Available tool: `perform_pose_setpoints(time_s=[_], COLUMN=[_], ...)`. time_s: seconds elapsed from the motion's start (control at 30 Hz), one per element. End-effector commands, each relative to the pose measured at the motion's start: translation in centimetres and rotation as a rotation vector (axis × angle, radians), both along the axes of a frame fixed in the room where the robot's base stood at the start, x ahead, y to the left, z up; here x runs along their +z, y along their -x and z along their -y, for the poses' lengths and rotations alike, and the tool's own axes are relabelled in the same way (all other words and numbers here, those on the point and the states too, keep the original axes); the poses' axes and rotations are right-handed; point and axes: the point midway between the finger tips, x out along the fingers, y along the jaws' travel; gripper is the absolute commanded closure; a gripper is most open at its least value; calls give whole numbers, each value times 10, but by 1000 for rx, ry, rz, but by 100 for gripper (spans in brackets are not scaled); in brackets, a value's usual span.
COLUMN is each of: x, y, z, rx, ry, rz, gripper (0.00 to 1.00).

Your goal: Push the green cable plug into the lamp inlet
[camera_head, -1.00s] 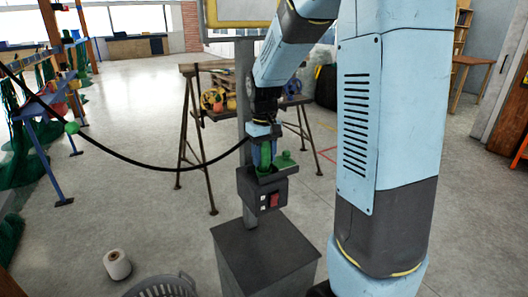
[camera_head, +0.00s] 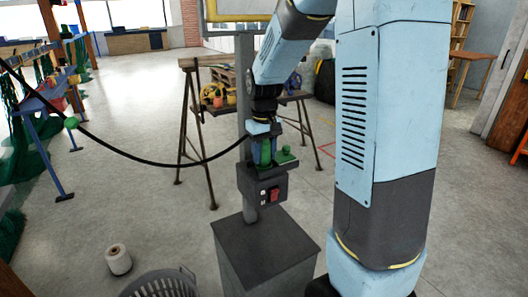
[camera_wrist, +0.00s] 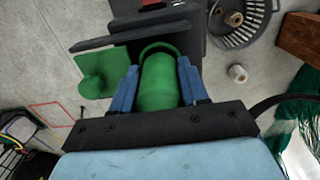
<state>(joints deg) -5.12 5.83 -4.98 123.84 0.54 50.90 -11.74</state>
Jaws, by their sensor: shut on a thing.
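My gripper (camera_head: 263,151) points down above the lamp inlet box and is shut on the green cable plug (camera_head: 265,153). In the wrist view the round green plug (camera_wrist: 158,82) sits between my two blue fingers. The lamp inlet (camera_head: 262,184) is a dark box on a grey post, with a red switch on its front. Its dark edge shows beyond the plug in the wrist view (camera_wrist: 165,28). A green lid with a knob (camera_head: 287,156) stands beside the plug on the right. The plug's lower end is at the box top; how deep it sits is hidden.
A black cable (camera_head: 170,163) hangs from the left up to my gripper. A grey pedestal (camera_head: 265,248) stands below the inlet. A white spool (camera_head: 118,260) and a grey basket (camera_head: 160,286) are on the floor. A trestle table (camera_head: 200,95) stands behind.

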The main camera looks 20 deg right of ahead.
Motion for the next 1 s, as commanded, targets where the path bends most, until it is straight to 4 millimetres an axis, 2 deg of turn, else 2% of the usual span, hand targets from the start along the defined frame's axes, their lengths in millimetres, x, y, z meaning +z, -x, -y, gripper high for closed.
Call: perform_pose_setpoints(time_s=[0.3, 0.33, 0.6, 1.0], x=[-5, -4, -4, -4], y=[-1, -1, -1, -1], z=[0, 0, 1, 3], rx=[0, 0, -1, -3], ry=[-1, -1, 0, 3], rz=[3, 3, 3, 3], gripper=[100, 54, 28, 26])
